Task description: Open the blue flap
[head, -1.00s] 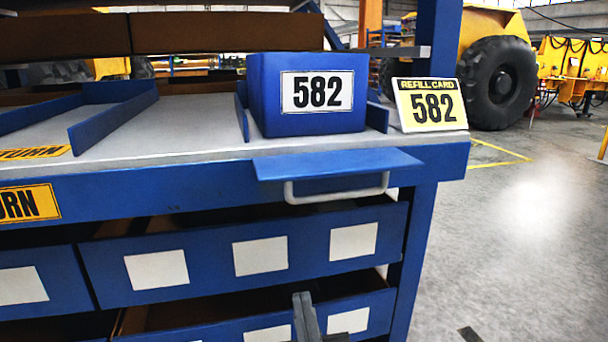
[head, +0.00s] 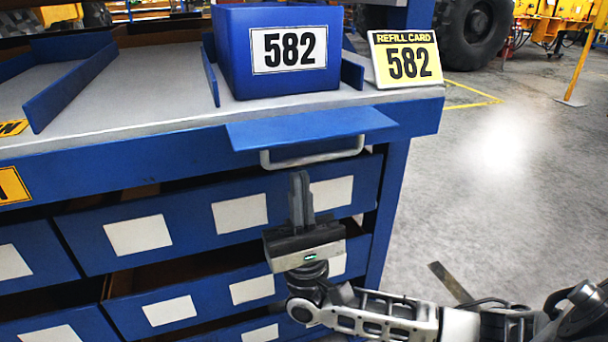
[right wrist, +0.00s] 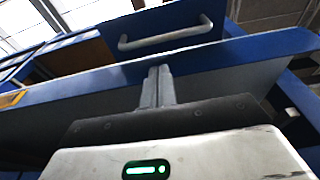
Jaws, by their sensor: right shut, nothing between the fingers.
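The blue flap (head: 310,127) juts out from the front edge of the shelf, below the blue bin marked 582. Its pale grey bar handle (head: 312,156) runs along its lower front. In the right wrist view the handle (right wrist: 165,36) shows above my fingertips, against a blue panel. My right gripper (head: 300,176) points upward with its fingers shut together and empty. Its tips are just below the handle in the head view, and a gap shows between tips and handle in the right wrist view (right wrist: 158,70). My left gripper is not in view.
The blue bin (head: 235,60) stands on the shelf, with a yellow refill card (head: 406,58) to its right. Blue drawers with blank white labels (head: 240,213) lie behind my right gripper. Open floor (head: 500,220) is to the right.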

